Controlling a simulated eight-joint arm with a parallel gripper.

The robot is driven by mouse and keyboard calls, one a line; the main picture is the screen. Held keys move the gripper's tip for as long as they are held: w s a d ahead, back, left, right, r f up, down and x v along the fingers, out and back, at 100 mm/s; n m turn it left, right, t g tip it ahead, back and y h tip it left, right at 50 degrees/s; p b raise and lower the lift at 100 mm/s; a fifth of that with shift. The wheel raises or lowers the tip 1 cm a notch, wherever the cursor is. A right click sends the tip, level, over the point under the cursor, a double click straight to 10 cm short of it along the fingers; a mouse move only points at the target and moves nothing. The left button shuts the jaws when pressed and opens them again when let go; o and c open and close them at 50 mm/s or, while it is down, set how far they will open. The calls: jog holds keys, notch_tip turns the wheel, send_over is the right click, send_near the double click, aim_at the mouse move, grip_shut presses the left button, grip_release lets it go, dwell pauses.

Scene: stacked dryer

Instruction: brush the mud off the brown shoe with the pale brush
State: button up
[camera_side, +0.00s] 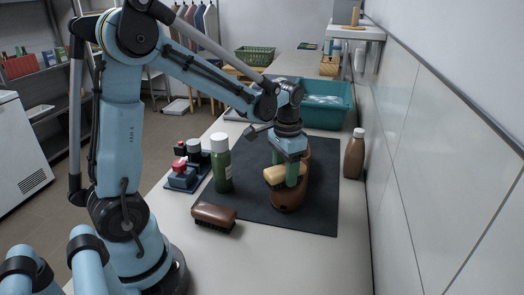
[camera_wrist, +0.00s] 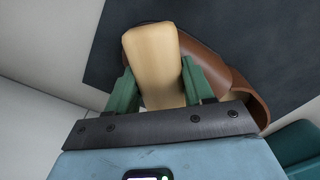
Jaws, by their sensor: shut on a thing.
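The pale brush (camera_side: 282,175) is held between the green fingers of my gripper (camera_side: 286,172). In the wrist view the pale brush (camera_wrist: 154,62) sits between both fingers of my gripper (camera_wrist: 158,85) and covers part of the shoe. The brown shoe (camera_side: 291,196) lies on the dark mat (camera_side: 246,200), and the brush is at its upper side. The shoe also shows in the wrist view (camera_wrist: 228,75) beyond and right of the brush. I cannot tell whether the bristles touch the shoe. No mud can be made out on the visible leather.
A dark brown brush (camera_side: 214,215) lies at the mat's near left edge. A green can with a white cap (camera_side: 221,165) stands left of the shoe. A brown bottle (camera_side: 354,155) stands to the right near the wall. A teal basin (camera_side: 325,106) is behind. Small jars (camera_side: 183,172) stand at left.

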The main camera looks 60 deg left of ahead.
jog(key=w+d, duration=0.2)
jog(key=w, duration=0.1)
jog(key=shift+d, duration=0.4)
jog(key=shift+s+a, duration=2.25)
jog(key=shift+s, duration=0.1)
jog(key=shift+r, duration=4)
